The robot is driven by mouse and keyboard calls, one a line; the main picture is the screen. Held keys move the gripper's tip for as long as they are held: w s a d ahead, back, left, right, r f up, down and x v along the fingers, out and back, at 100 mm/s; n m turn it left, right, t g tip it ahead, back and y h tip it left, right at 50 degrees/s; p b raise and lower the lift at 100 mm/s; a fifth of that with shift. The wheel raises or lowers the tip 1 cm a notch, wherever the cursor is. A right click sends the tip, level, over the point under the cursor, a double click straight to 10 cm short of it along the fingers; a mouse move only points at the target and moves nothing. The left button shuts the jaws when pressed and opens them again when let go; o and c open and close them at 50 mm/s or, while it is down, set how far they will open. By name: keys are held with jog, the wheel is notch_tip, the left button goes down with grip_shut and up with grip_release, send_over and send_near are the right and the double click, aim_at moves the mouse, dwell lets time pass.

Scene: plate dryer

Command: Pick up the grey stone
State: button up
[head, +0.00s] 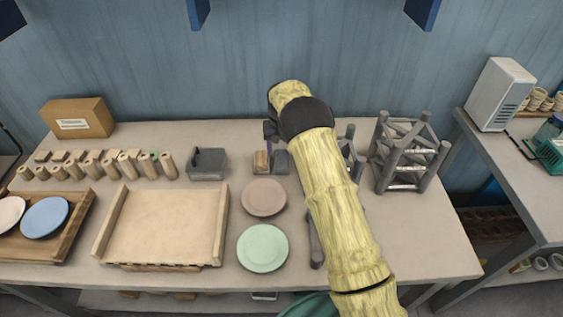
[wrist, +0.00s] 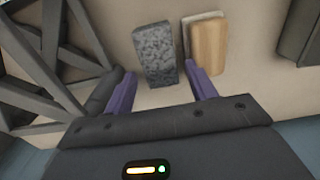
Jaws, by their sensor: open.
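The grey stone (wrist: 157,52) is a speckled block lying on the table in the wrist view. In the head view it is the small dark grey block (head: 281,161) below my gripper (head: 269,133). In the wrist view my gripper (wrist: 158,91) is open, with one purple finger on each side of the stone's near end. The right finger is close to the gap between the stone and a tan block. Whether either finger touches the stone cannot be told. My arm hides part of the table's right half in the head view.
The tan and white block (wrist: 208,43) lies right beside the stone. Grey strut frames (head: 405,152) stand to the right. A dark grey box (head: 207,164) stands to the left. A pinkish plate (head: 264,198) and a green plate (head: 262,248) lie in front.

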aim_at(282, 158)
jog(key=shift+d+f+p, duration=0.1)
jog(key=shift+f+p, duration=0.7)
jog(key=shift+f, duration=1.8)
jog(key=shift+s, duration=0.1)
jog(key=c, duration=1)
jog(key=shift+o, duration=0.3)
jog(key=shift+r, duration=0.15)
notch_tip(282, 158, up, 9)
jog(key=shift+f+b, duration=0.1)
jog(key=shift+b, duration=0.75)
jog(key=shift+d+r, duration=0.1)
jog(key=shift+r, duration=0.45)
